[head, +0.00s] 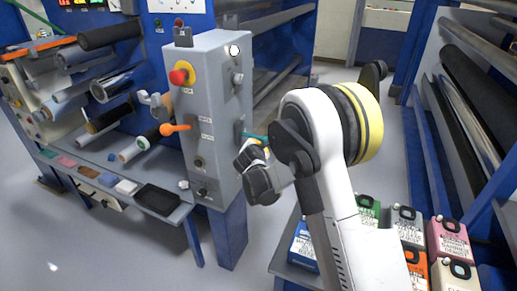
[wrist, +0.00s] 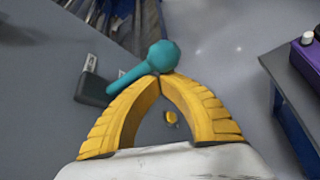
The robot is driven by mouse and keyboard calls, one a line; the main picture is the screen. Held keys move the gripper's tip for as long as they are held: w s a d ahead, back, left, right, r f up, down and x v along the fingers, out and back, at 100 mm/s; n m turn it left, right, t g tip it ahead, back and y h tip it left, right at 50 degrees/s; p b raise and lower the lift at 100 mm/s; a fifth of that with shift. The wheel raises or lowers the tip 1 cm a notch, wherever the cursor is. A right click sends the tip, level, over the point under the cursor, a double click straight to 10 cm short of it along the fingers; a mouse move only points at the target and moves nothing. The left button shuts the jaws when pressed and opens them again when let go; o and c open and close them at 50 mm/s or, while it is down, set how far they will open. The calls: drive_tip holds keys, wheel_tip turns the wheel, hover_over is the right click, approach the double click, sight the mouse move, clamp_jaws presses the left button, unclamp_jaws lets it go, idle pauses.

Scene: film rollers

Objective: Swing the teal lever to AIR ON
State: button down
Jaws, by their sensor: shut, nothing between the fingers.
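The teal lever (wrist: 163,55) shows in the wrist view with its round knob just beyond my fingertips and its shaft running down-left to a dark pivot block (wrist: 92,90) on a grey panel. In the head view the teal lever (head: 254,136) sticks out from the right side of the grey control box (head: 212,110), partly hidden by my gripper (head: 248,150). My gripper (wrist: 159,78) is shut and empty, its yellow fingertips meeting right at the lever beside the knob. I cannot tell whether they touch it.
Several coloured canisters (head: 449,240) stand at the lower right, with rollers (head: 472,85) behind.

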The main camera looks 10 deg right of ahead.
drive_tip(key=shift+r+n+g+h+p, duration=0.5)
drive_tip(key=shift+r+n+p, duration=0.2)
drive_tip(key=shift+r, duration=0.45)
drive_tip(key=shift+r+n+g+h+p, duration=0.55)
drive_tip(key=shift+r+p, duration=0.2)
drive_tip(key=shift+r, duration=0.4)
wheel_tip(320, 180, down, 4)
drive_tip(key=b, duration=0.4)
drive_tip(key=p+v, duration=0.4)
drive_tip(key=v, duration=0.6)
drive_tip(key=shift+s+a, duration=0.2)
drive_tip(key=shift+a, duration=0.15)
